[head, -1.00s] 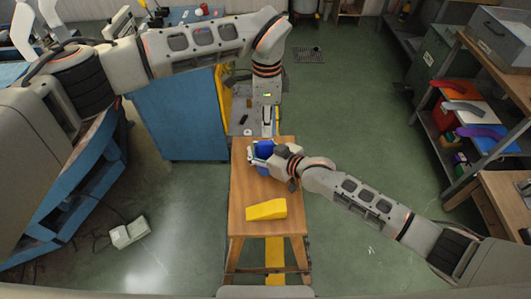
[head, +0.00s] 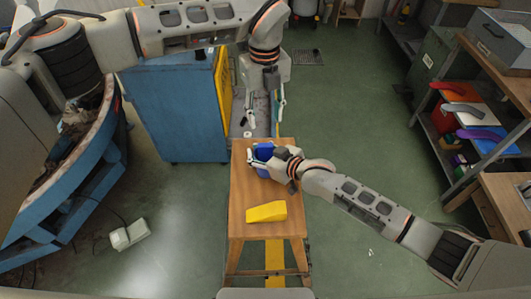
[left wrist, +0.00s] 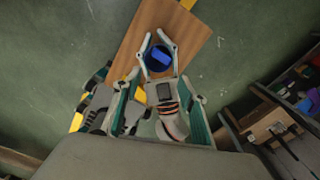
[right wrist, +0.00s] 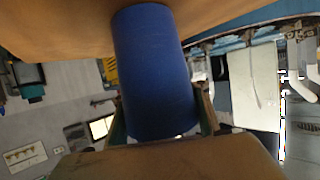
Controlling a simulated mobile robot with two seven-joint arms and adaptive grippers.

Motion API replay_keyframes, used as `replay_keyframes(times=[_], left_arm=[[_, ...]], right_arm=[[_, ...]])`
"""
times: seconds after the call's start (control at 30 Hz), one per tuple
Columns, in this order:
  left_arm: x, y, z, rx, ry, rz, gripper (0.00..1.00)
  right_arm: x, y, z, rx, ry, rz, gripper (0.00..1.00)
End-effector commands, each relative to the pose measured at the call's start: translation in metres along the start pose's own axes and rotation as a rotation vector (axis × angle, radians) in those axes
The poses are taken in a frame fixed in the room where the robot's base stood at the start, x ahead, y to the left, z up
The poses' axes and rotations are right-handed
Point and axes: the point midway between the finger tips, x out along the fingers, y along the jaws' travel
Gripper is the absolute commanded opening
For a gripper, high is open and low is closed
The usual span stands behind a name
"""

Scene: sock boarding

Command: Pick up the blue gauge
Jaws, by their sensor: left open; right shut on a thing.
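The blue gauge (head: 263,152) is on the wooden bench at its far end. It fills the middle of the right wrist view (right wrist: 155,70) as a blue rounded body, and its blue top shows in the left wrist view (left wrist: 159,57). My right gripper (head: 256,160) is shut on it, with one finger on each side (right wrist: 160,118). My left gripper (head: 265,108) is open and empty, held beyond the bench's far end. Its spread fingers frame my right gripper in the left wrist view (left wrist: 160,115).
A yellow wedge-shaped block (head: 266,211) lies on the near part of the wooden bench (head: 240,190). A blue cabinet (head: 178,115) stands left of the bench. Shelves with coloured items (head: 470,115) stand at the right. The green floor right of the bench is clear.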

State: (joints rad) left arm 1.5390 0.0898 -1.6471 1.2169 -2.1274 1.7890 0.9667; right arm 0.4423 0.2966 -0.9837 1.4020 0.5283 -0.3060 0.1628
Motion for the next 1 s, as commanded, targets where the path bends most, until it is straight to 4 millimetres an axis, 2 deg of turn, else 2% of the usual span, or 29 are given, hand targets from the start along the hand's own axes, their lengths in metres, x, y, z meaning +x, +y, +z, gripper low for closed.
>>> replay_keyframes(times=[0.2,0.37,0.47,0.73,1.0], left_arm=[[-0.005,0.001,0.002,0.274,-0.001,-0.002,0.42],[-0.004,0.001,0.003,0.365,-0.002,-0.002,0.42],[0.005,0.001,0.003,0.382,0.001,-0.001,0.42],[0.049,0.000,0.002,0.381,0.001,-0.002,0.42],[0.068,0.000,0.002,0.380,0.000,-0.002,0.42]], right_arm=[[0.000,0.000,0.000,0.000,0.001,0.000,0.13],[0.000,0.000,0.000,0.000,0.001,0.000,0.13],[0.000,0.000,0.000,0.000,0.001,0.000,0.13],[0.000,0.000,0.000,0.000,0.001,0.000,0.13],[0.000,0.000,0.000,0.000,0.000,0.000,0.13]])
